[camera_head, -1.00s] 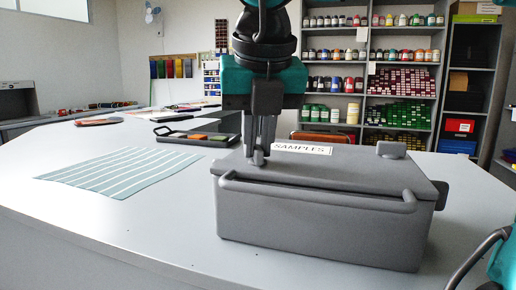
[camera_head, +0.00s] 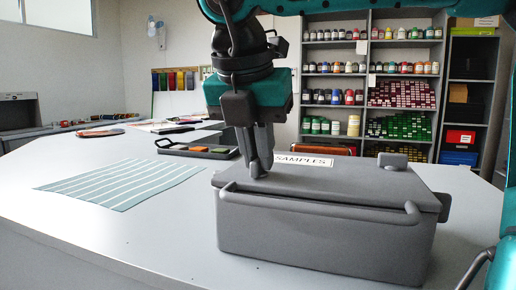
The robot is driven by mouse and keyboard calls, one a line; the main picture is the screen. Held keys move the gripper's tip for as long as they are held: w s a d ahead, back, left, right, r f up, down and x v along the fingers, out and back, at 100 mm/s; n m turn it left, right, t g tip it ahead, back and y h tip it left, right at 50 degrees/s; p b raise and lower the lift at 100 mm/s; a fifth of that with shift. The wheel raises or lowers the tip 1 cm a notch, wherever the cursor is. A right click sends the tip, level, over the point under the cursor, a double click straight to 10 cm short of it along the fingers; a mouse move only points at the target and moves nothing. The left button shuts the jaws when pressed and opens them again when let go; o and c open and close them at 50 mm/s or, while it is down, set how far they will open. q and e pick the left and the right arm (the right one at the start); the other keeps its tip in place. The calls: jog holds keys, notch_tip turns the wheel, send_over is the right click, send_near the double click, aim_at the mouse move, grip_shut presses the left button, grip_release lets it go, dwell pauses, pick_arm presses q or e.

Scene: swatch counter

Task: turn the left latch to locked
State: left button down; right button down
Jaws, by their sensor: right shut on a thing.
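A grey lidded box with a SAMPLES label (camera_head: 303,161) stands on the counter in the head view. My right gripper (camera_head: 259,166) points down at the left end of the lid. It is shut on the left latch, a small grey piece mostly hidden by the fingers, so I cannot tell which way the latch points. The right latch (camera_head: 392,161) is a grey block near the lid's right end, clear of the gripper. My left gripper is not in view.
A grey bar handle (camera_head: 315,206) runs along the box's front. A striped pale green cloth (camera_head: 122,183) lies to the left. A black tray (camera_head: 172,149) with coloured pieces sits behind it. Shelves of jars (camera_head: 370,95) stand at the back. The front left counter is clear.

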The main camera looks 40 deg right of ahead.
jog(key=c, duration=1.2)
grip_release()
jog(key=shift+o, duration=0.2)
jog(key=p+v, duration=0.5)
jog(key=v, duration=0.8)
jog(key=shift+d, duration=0.1)
